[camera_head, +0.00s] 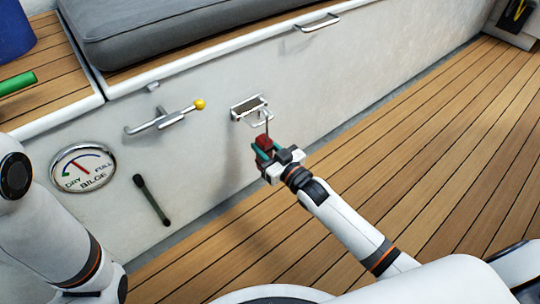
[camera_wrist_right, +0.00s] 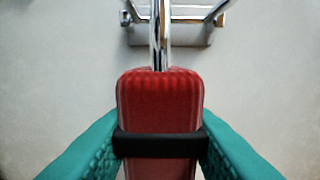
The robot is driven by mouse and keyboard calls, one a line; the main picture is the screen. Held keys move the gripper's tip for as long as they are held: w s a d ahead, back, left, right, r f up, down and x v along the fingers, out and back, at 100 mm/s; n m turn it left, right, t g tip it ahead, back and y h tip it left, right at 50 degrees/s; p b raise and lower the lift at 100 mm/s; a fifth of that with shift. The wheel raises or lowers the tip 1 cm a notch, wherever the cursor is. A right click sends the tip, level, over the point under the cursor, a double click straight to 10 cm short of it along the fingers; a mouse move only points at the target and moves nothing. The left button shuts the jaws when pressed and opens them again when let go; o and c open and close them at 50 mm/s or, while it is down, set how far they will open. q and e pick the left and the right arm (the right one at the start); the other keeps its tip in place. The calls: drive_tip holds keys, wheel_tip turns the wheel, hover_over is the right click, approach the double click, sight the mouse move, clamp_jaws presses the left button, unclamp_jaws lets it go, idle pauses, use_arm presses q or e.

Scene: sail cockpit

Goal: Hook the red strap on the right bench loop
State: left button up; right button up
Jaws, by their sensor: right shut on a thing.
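The red strap (camera_head: 264,142) is gripped at its thick end by my right gripper (camera_head: 267,154). In the right wrist view the strap (camera_wrist_right: 160,100) sits upright between the teal fingers, with a black band (camera_wrist_right: 160,144) across it. A shiny metal hook stem (camera_wrist_right: 158,40) rises from its top. The bench loop is a metal bracket (camera_head: 247,106) with a wire loop on the bench wall, also at the top of the wrist view (camera_wrist_right: 195,36). The stem overlaps the loop in both views; I cannot tell whether it is hooked. My left gripper is not in view.
A lever with a yellow knob (camera_head: 199,104), a bilge gauge (camera_head: 84,169) and a black-green handle (camera_head: 151,199) are on the wall to the left. A metal grab handle (camera_head: 318,22) sits above right. The wooden deck (camera_head: 430,150) is clear.

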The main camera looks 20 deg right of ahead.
drive_tip(key=shift+b+x, duration=0.5)
drive_tip(key=shift+x, duration=0.3)
drive_tip(key=shift+s+f+b, duration=0.1)
drive_tip(key=shift+f+b, duration=0.5)
drive_tip(key=shift+f, duration=1.2)
drive_tip(key=o, duration=1.3)
drive_tip(key=shift+c, duration=0.2)
